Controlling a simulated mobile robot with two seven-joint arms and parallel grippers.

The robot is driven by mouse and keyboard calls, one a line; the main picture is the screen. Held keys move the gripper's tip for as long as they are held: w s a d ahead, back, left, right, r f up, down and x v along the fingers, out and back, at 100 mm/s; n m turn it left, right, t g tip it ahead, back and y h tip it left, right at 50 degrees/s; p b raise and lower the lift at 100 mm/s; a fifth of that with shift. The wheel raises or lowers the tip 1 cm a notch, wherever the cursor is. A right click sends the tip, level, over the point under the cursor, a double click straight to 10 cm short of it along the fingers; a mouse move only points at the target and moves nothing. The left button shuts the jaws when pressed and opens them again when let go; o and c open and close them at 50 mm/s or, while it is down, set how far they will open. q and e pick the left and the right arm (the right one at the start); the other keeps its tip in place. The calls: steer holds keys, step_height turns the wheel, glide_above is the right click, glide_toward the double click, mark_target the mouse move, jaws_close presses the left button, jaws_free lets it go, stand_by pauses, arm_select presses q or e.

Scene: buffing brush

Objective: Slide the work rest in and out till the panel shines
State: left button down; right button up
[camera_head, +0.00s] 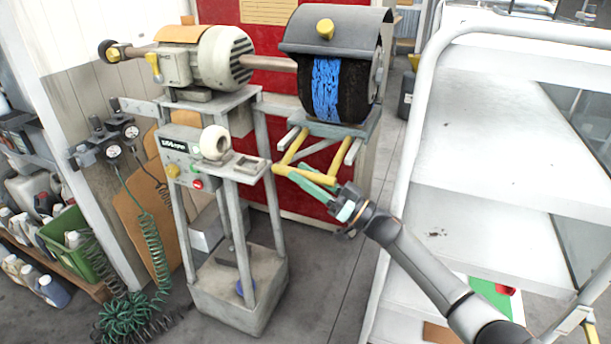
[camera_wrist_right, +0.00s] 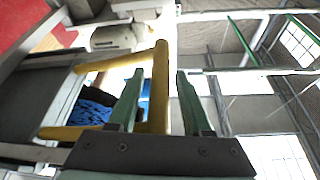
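The work rest is a yellow bar frame (camera_head: 289,147) below the buffing wheel, with its front bar towards me. The buffing wheel (camera_head: 343,92) is black with blue material on its face, under a grey hood. My right gripper (camera_head: 317,183), with green fingers, is at the front bar. In the right wrist view, the yellow bar (camera_wrist_right: 159,75) shows between the spread fingers (camera_wrist_right: 158,103), with a gap on the right side; whether a finger touches it, I cannot tell. I cannot clearly make out a panel. My left gripper is not in view.
The machine's motor (camera_head: 222,58) and control box (camera_head: 190,165) stand left of the wheel. A white shelf cart (camera_head: 470,130) is close on the right, beside my right arm. Coiled green hoses (camera_head: 128,315) lie on the floor at left. Floor between machine and cart is narrow.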

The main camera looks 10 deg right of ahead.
steer(key=shift+o, duration=0.4)
steer(key=shift+s+d+f, duration=0.2)
steer(key=shift+s+d, duration=0.05)
steer(key=shift+d, duration=0.05)
steer(key=v, duration=1.1)
steer(key=shift+s+d+b, duration=0.25)
steer(key=shift+b, duration=0.1)
steer(key=shift+f, duration=0.1)
